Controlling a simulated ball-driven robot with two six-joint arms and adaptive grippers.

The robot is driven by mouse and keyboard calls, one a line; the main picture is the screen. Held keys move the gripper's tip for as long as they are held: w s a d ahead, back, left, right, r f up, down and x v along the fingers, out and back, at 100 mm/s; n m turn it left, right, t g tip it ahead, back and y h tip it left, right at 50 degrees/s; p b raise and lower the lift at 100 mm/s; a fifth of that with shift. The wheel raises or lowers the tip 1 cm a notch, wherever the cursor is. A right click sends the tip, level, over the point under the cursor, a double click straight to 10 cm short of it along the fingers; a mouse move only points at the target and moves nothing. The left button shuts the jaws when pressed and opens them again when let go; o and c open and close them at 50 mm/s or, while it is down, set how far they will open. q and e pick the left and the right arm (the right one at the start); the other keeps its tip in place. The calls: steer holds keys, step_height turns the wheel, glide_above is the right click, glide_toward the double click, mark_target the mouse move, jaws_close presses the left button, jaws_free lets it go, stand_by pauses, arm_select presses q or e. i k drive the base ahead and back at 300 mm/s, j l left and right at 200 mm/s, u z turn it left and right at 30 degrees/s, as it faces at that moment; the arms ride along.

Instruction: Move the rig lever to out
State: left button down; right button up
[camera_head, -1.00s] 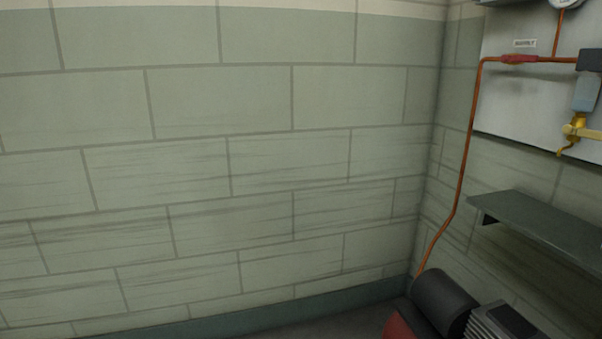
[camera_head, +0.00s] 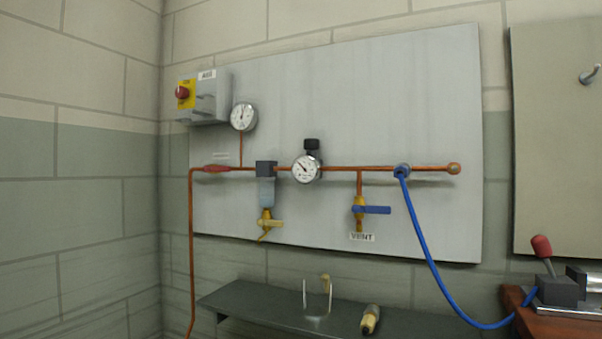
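The rig lever (camera_head: 543,252) has a red knob on a thin metal stem. It rises from a dark block (camera_head: 556,290) at the lower right of the head view, and its stem leans slightly to the left. A metal cylinder (camera_head: 586,283) sits beside the block, cut off by the right picture edge. A blue hose (camera_head: 437,268) runs from the block up to the copper pipe on the wall panel. Neither of my grippers shows in the view.
A grey wall panel (camera_head: 420,100) carries the copper pipe (camera_head: 335,169), gauges, a blue-handled vent valve (camera_head: 371,209) and a switch box (camera_head: 205,98). A dark shelf (camera_head: 255,304) below holds small items. The rig stands on a reddish-brown bench top (camera_head: 530,327).

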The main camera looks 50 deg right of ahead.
mark_target(542, 247)
steer(key=z, duration=3.05)
